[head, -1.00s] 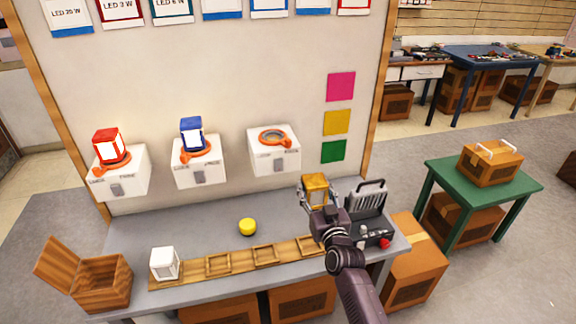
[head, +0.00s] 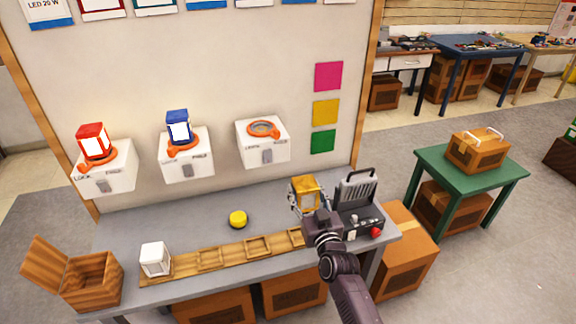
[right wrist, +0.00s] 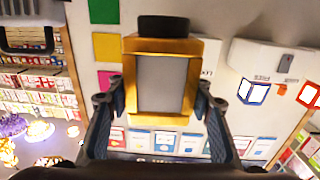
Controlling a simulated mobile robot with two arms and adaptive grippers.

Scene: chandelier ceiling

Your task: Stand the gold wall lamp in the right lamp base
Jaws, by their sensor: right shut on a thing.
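The gold wall lamp (head: 305,193) is held upright above the right part of the grey table by my right gripper (head: 306,204). In the right wrist view the fingers of my right gripper (right wrist: 160,98) close on both sides of the gold lamp (right wrist: 160,50), which shows a grey panel and a dark round end. The right lamp base (head: 263,142) is a white wall box with an empty orange ring on top, up and left of the held lamp and apart from it. My left gripper is not in view.
A red lamp (head: 93,142) and a blue lamp (head: 178,127) stand in the other two bases. A white lamp (head: 155,259) stands at the left of the wooden tray (head: 228,256). A yellow knob (head: 238,219) and a grey device (head: 357,205) are on the table.

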